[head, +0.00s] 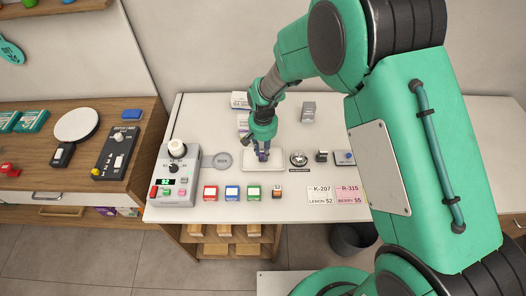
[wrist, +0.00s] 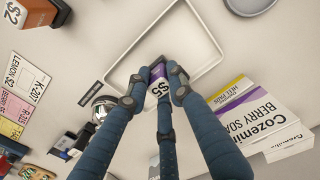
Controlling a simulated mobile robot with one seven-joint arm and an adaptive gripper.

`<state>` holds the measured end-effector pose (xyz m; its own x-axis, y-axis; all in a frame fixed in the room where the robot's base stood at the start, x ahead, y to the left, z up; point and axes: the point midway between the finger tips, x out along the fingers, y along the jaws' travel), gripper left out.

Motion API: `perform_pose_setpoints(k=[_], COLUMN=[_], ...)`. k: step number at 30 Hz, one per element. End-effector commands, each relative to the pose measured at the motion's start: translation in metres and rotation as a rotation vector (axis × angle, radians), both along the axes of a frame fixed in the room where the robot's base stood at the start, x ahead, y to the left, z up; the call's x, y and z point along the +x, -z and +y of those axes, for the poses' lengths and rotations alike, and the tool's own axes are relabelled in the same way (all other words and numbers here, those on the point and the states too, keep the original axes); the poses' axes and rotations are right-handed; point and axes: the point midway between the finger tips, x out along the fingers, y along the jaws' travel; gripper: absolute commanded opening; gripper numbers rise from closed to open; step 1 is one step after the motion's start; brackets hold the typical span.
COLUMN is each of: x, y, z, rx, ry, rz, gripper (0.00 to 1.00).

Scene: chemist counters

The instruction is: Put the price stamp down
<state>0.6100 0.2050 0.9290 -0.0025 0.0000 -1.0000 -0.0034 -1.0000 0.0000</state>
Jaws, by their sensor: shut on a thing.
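A grey disc (head: 217,160) lies left of the tray, and a bell (head: 299,158) stands right of it. Red (head: 210,193), blue and green blocks line the front. Price cards (head: 320,195) lie front right. A berry soap box (wrist: 262,115) is beside the fingers.

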Motion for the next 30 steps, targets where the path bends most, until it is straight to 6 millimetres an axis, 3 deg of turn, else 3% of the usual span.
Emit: perform_pose_setpoints(k=[14,15,17,30], x=[0.0006,0.0005,0.0005,0.0007], y=[0.0047,0.0042,0.004,-0.0007], z=[0.0002,0.0002,0.0002,0.0002], rx=[0.0,0.0,0.0,0.001], ry=[0.0,0.0,0.0,0.0], rz=[-0.001,-0.001,-0.001,-0.002], gripper=[0.0,0.29,0.4,0.4])
